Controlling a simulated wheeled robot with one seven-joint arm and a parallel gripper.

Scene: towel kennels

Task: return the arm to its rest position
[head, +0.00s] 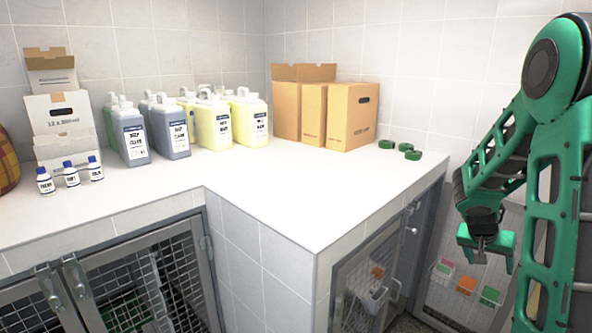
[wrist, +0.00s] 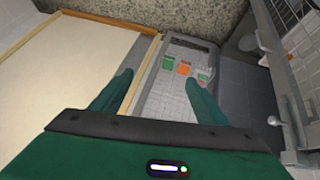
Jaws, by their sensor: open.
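My green arm stands at the right of the head view, bent, with the forearm hanging down. My gripper (head: 488,262) points downward at the right, beside the counter's right end and apart from it. In the wrist view my gripper's two green fingers (wrist: 155,95) are spread apart. Nothing is between them.
The white counter (head: 262,190) holds bottles (head: 212,122), brown boxes (head: 352,115) and green rings (head: 408,152). Barred kennel doors (head: 185,275) are below. Coloured cards (head: 466,284) show low behind my gripper; they also show in the wrist view (wrist: 184,67). The counter's front right is clear.

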